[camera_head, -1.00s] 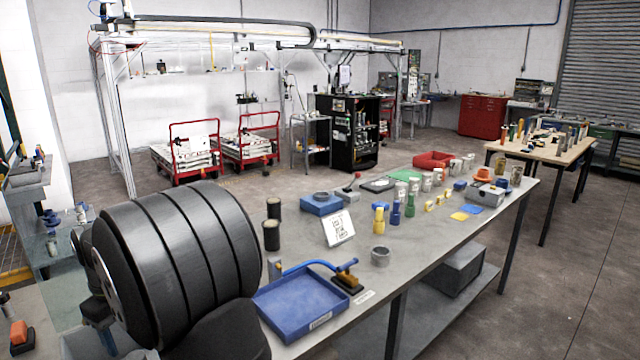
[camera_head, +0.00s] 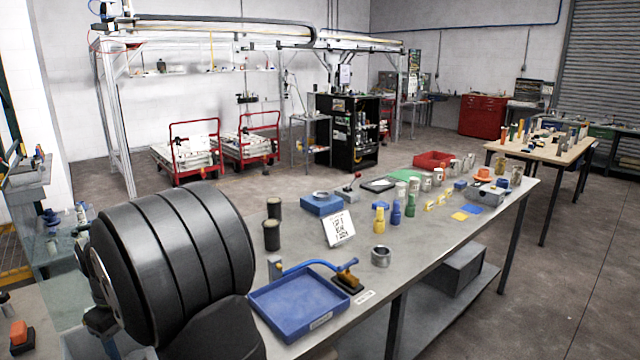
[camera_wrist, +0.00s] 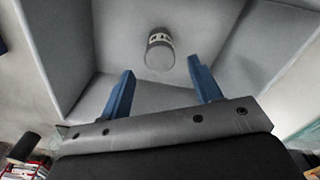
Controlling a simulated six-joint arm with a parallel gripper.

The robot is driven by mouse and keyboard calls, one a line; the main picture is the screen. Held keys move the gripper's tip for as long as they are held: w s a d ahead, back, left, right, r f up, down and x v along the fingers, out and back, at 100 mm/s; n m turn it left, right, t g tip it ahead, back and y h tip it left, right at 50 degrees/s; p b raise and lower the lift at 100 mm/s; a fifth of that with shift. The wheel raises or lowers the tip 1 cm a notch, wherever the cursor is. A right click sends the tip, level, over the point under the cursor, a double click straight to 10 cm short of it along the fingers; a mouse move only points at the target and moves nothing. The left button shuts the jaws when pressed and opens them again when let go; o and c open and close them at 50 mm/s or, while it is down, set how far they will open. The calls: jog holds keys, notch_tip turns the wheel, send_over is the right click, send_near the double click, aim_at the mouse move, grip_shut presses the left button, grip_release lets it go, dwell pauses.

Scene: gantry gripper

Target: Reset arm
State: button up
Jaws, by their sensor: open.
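My gripper (camera_wrist: 163,90) shows in the wrist view, with two blue fingers spread apart and nothing between them. Beyond the fingertips is a small grey cylinder (camera_wrist: 160,50) with a dark-marked band, inside a grey-walled bin (camera_wrist: 120,30). The fingers do not appear to touch the cylinder. In the head view my large dark arm link fills the lower left, and my gripper is not visible there.
A long grey table (camera_head: 420,245) runs to the right.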

jog(key=w+d+r+m, duration=0.2)
jog(key=w+r+m, duration=0.2)
jog(key=w+r, duration=0.3)
jog(key=w+d, duration=0.8)
jog(key=w, duration=0.3)
jog(key=w+d+f+n, duration=0.25)
jog(key=w+d, duration=0.35)
jog(key=d, duration=0.4)
jog(key=w+d+f+n, duration=0.1)
jog(key=w+d+f, duration=0.2)
jog(key=w+d, duration=0.45)
jog(key=shift+m, duration=0.25)
jog(key=f, duration=0.3)
jog(key=s+f, duration=0.1)
jog(key=f, duration=0.2)
jog(key=d+f, duration=0.1)
jog(key=f, duration=0.3)
jog(key=shift+s+d, duration=0.1)
jog(key=shift+s, duration=0.1)
jog(key=shift+c, duration=0.2)
